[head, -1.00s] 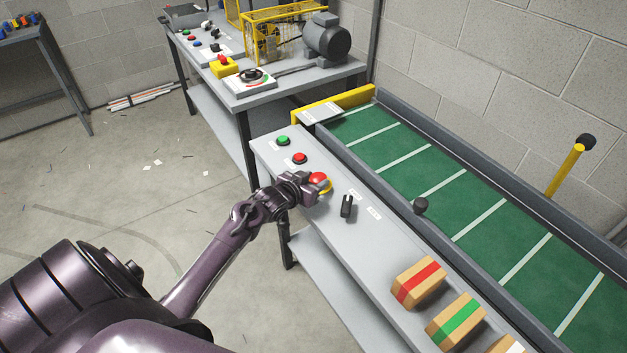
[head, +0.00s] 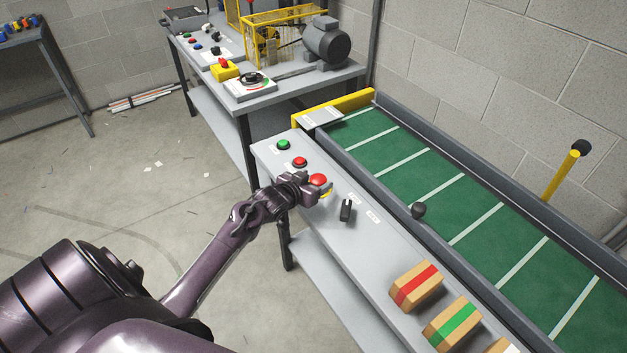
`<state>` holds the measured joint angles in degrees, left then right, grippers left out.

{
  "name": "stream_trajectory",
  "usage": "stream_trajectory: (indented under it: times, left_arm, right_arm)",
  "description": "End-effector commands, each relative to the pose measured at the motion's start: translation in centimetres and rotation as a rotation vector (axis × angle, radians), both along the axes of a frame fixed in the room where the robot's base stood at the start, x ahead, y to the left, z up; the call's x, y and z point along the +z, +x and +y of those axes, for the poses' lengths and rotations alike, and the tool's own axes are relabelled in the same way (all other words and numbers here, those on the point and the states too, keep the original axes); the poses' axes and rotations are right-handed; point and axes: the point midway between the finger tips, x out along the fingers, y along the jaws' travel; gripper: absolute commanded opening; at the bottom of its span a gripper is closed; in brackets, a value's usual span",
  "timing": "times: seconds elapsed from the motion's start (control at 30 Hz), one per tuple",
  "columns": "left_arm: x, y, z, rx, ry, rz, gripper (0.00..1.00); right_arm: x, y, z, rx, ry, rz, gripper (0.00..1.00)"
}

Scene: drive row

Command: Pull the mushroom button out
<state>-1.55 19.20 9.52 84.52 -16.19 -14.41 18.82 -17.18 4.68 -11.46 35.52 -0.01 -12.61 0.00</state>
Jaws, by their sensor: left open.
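The mushroom button (head: 318,180) has a red domed head and a yellow ring at its base. It sits on the grey panel (head: 330,235) beside the conveyor. My left gripper (head: 315,185) is open at the button, its fingers beside the red head. Part of the yellow base is hidden by the gripper. I cannot tell whether the fingers touch the head. My right gripper is not in view.
A green button (head: 284,145) and a smaller red button (head: 300,161) lie behind the gripper on the same panel. A black selector switch (head: 346,210) stands close in front. Striped boxes (head: 416,286) sit nearer, and the green conveyor (head: 430,185) runs alongside.

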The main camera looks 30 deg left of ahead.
Motion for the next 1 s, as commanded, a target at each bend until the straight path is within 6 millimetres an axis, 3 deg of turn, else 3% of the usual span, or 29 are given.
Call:
stream_trajectory:
  times: [0.5,1.0]
  left_arm:
    - [2.6,-6.4,0.0,0.000,0.001,-0.001,0.67]
    - [3.0,-7.1,0.0,0.001,0.000,-0.001,0.67]
  right_arm:
    - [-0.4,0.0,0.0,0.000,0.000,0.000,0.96]
    - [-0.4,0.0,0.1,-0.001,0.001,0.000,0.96]
